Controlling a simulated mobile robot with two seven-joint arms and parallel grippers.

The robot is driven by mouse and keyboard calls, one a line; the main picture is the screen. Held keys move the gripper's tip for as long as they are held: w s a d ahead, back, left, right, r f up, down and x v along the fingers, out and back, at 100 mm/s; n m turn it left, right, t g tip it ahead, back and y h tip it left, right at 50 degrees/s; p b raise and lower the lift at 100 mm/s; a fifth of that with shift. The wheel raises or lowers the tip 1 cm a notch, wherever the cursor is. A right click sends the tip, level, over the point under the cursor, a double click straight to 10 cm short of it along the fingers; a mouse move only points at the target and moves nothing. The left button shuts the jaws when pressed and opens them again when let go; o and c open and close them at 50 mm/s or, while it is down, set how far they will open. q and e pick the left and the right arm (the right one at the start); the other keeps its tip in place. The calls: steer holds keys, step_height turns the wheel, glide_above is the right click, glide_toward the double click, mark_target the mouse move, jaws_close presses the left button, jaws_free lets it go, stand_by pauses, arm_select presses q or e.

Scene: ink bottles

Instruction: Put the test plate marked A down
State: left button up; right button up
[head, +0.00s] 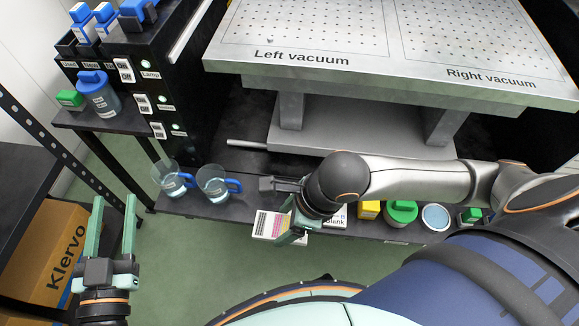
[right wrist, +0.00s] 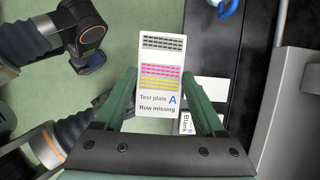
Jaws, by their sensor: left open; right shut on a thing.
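The test plate marked A (head: 266,224) is a white card with black, magenta and yellow rows. In the right wrist view its label reads "Test plate A, Row missing" on the plate (right wrist: 161,106). My right gripper (head: 288,212) is shut on it, with a green finger on each side. It is held at the front edge of the black shelf (head: 200,207); whether it touches the shelf cannot be told. A plate marked Blank (head: 336,221) lies beside it, partly hidden by my right gripper. My left gripper (head: 113,218) is open and empty over the floor at left.
Two beakers with blue handles (head: 172,180) (head: 217,184) stand on the shelf left of my right gripper. A yellow item (head: 369,209), a green-lidded jar (head: 402,212) and a round dish (head: 436,217) stand to the right. The vacuum table (head: 400,75) is above. A cardboard box (head: 62,250) is at left.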

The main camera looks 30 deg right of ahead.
steer(key=w+d+f+b, duration=0.15)
steer(key=w+f, duration=0.25)
steer(key=w, duration=0.4)
steer(key=b, duration=0.2)
glide_above(264, 200)
steer(key=s+d, duration=0.1)
steer(key=s, duration=0.1)
step_height(264, 200, down, 5)
steer(key=shift+w+r, duration=0.15)
steer(key=shift+r, duration=0.05)
steer(key=shift+w+d+f, duration=0.1)
steer(key=shift+w+f, duration=0.25)
arm_select(q)
steer(key=s+d+r+m+t+h, duration=0.1)
steer(key=s+r+m+t+h, duration=0.1)
steer(key=r+h, duration=0.3)
steer(key=s+r+m+t+h+b, duration=0.1)
steer(key=s+r+m+h, duration=0.4)
steer(key=r, duration=0.5)
steer(key=shift+d+m+t, duration=0.3)
steer(key=shift+d+t, duration=0.1)
steer(key=shift+t, duration=0.2)
arm_select(e)
steer(key=shift+w+f, duration=0.2)
steer(key=shift+f, duration=1.5)
arm_select(q)
steer(key=shift+s, duration=0.1)
arm_select(e)
steer(key=shift+f, duration=0.1)
steer(key=o, duration=1.4)
